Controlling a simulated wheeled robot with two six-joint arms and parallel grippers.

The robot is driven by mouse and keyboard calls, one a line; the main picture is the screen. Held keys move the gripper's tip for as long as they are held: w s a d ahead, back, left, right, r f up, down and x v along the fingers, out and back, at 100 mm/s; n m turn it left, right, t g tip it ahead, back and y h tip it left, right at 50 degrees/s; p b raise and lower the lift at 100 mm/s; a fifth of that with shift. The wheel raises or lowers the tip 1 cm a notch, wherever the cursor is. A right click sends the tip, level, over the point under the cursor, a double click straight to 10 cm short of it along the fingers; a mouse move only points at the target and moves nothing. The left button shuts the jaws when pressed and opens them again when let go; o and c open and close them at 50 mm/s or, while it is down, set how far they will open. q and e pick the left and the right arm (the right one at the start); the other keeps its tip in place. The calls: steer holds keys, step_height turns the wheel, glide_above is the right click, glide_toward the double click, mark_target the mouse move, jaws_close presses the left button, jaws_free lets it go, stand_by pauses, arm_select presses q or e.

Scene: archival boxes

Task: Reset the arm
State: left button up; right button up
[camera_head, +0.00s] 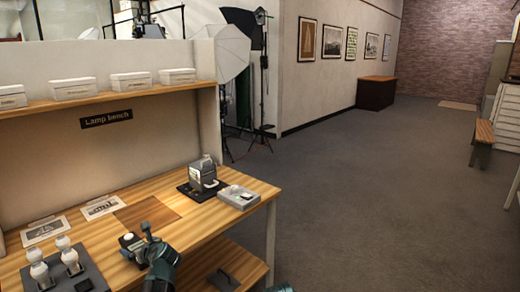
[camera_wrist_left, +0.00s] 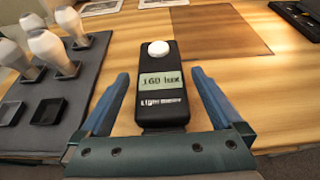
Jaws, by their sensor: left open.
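My left gripper (camera_head: 148,240) is over the front of the lamp bench (camera_head: 215,235). It is open, and its two fingers (camera_wrist_left: 160,82) also show in the left wrist view. Between them in that view is a black light meter (camera_wrist_left: 163,100) with a white dome, its display reading 160 lux. Gaps show on both sides of the meter; whether it lies beyond the fingertips or between them I cannot tell. The meter (camera_head: 131,242) also shows beside the gripper in the head view. My right gripper is not in view.
A dark bulb tray (camera_head: 88,272) with several bulbs (camera_wrist_left: 52,48) stands left of the meter. A brown mat (camera_head: 147,212), a grey device (camera_head: 203,172) and a pale tray (camera_head: 238,196) are on the bench. White boxes (camera_head: 131,81) line the shelf above. Open floor (camera_head: 370,190) lies right.

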arm_select(q)
steer(key=x, duration=0.3)
steer(key=shift+b, duration=0.4)
steer(key=shift+s+d+r, duration=0.1)
steer(key=shift+r, duration=0.05)
